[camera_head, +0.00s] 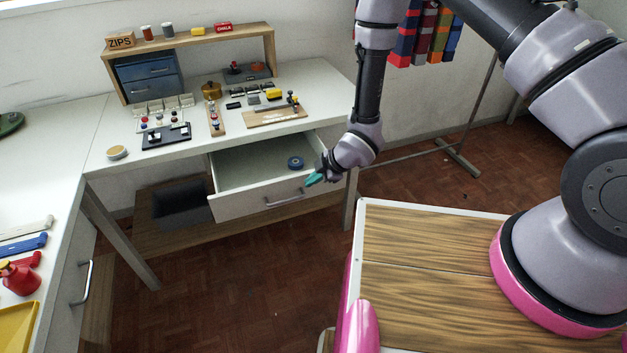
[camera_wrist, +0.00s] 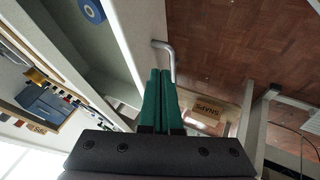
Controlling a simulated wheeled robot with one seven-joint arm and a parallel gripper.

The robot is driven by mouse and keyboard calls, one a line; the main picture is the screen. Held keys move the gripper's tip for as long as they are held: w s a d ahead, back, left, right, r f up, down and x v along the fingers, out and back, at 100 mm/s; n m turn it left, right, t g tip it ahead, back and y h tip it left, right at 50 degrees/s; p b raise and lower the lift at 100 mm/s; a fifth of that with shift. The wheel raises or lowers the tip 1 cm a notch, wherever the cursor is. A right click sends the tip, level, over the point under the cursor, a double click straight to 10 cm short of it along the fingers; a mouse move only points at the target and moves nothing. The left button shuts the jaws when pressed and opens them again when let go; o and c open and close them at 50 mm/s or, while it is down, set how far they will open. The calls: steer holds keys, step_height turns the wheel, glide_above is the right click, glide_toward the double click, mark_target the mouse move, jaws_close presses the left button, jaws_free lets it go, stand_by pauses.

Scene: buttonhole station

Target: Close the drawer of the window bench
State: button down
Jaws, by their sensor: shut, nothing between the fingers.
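The white bench (camera_head: 105,140) stands under the window wall, and its drawer (camera_head: 240,206) is pulled well out. The drawer front has a metal bar handle (camera_head: 284,199), which also shows in the wrist view (camera_wrist: 166,52). A round blue item (camera_head: 295,162) lies inside the drawer. My gripper (camera_head: 314,179) has teal fingers and is at the right part of the drawer front, near the handle's right end. In the wrist view the fingers (camera_wrist: 160,78) are together and empty, close beside the handle. I cannot tell whether they touch the drawer front.
Small sewing items and a wooden shelf (camera_head: 190,36) stand on the bench top. A dark bin (camera_head: 180,205) is on the low shelf beneath. A rack with cloths (camera_head: 425,35) stands right. A white side counter (camera_head: 35,180) is left. The floor (camera_head: 240,280) before the drawer is clear.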

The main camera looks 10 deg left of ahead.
steer(key=x, duration=0.7)
